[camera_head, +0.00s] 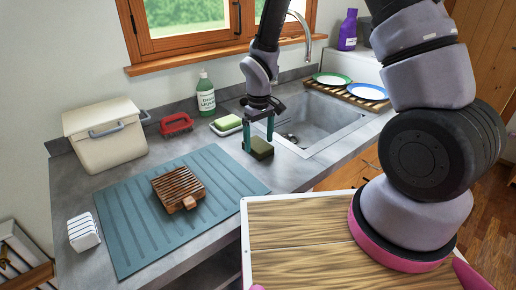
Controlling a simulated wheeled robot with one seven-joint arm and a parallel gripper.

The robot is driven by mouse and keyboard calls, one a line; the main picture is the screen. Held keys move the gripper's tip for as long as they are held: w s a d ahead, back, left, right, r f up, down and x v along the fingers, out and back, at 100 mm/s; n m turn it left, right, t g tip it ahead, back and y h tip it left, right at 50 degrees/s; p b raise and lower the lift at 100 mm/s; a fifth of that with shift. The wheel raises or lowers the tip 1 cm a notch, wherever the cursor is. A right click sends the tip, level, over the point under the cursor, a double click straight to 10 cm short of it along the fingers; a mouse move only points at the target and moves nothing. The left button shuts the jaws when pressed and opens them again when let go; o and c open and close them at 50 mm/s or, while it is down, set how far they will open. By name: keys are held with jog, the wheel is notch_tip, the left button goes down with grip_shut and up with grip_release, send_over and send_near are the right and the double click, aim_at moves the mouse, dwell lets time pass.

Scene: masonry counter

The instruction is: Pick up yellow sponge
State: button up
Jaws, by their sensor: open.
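A small block-shaped sponge (261,152), dark olive on top with dull yellowish sides, sits on the counter at the left edge of the sink. My gripper (258,137) points straight down over it with its two teal fingers apart. The fingertips are down at the sponge's level, one near its left side and one near its right. I cannot tell whether they touch it. A second sponge (227,122), pale yellow and green, lies on a small dish just left and behind.
A green soap bottle (205,97), a red brush (176,124) and a cream bin (104,137) stand along the wall. A teal mat (130,225) holds a wooden rack (178,187). The sink (318,116) lies to the right, plates (367,91) beyond.

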aim_at(259, 145)
jog(key=shift+f, duration=0.75)
jog(key=c, duration=1.3)
notch_tip(259, 145, up, 10)
jog(key=shift+r, duration=0.1)
